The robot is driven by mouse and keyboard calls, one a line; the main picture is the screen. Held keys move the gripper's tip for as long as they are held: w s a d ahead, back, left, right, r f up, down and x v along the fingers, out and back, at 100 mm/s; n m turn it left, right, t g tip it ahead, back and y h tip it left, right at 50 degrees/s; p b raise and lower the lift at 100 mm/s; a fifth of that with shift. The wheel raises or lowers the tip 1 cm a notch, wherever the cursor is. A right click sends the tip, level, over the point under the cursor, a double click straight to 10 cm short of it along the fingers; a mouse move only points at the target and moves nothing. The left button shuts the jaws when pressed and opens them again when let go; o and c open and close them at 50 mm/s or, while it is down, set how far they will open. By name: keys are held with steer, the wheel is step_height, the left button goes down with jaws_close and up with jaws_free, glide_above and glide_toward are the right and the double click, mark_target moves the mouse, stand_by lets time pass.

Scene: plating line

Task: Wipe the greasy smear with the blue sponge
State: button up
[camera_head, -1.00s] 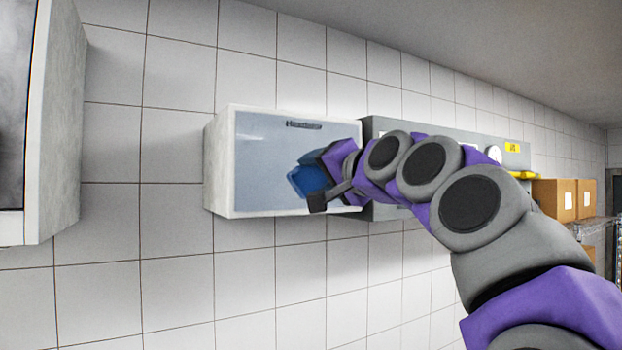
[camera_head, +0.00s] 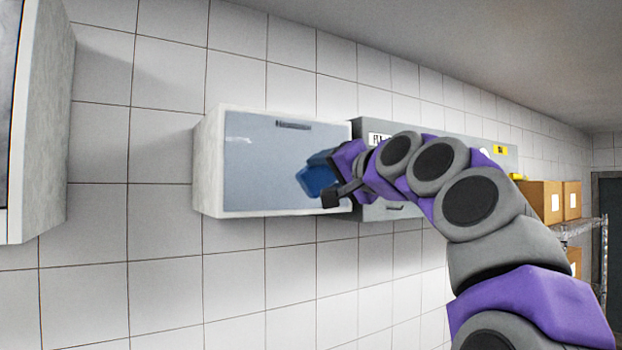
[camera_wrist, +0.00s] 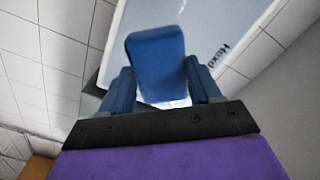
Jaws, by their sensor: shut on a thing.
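My gripper (camera_head: 328,182) is shut on the blue sponge (camera_head: 314,178) in front of the right part of a grey-blue cabinet door (camera_head: 265,175). In the wrist view the sponge (camera_wrist: 155,60) sticks out between the two blue fingers (camera_wrist: 158,88), with the door (camera_wrist: 205,25) behind it. I cannot tell whether the sponge touches the door. A faint pale mark (camera_head: 238,140) shows at the door's upper left; I cannot tell whether it is the greasy smear or glare. Part of the door's right side is hidden by my gripper.
A grey wall box (camera_head: 440,118) with labels is beside the cabinet, partly behind my arm. Another cabinet (camera_head: 40,130) stands out at the far left. Cardboard boxes (camera_head: 545,200) sit on a wire shelf (camera_head: 585,226) at the right. The tiled wall (camera_head: 150,270) below is clear.

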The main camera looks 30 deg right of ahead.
mark_target(331, 175)
steer(key=shift+w+d, duration=1)
steer(key=shift+w, duration=0.15)
steer(key=w+p, duration=0.1)
steer(key=w, duration=0.1)
steer(key=shift+w, duration=0.3)
steer(key=shift+w+d+f, duration=0.1)
steer(key=shift+w+d, duration=0.15)
steer(key=shift+w, duration=0.4)
steer(key=shift+a, duration=0.2)
steer(key=shift+w+p, duration=0.7)
steer(key=shift+w, duration=0.25)
steer(key=shift+d, duration=0.1)
steer(key=d+p, duration=0.2)
steer(key=d, duration=0.2)
steer(key=shift+w, duration=0.1)
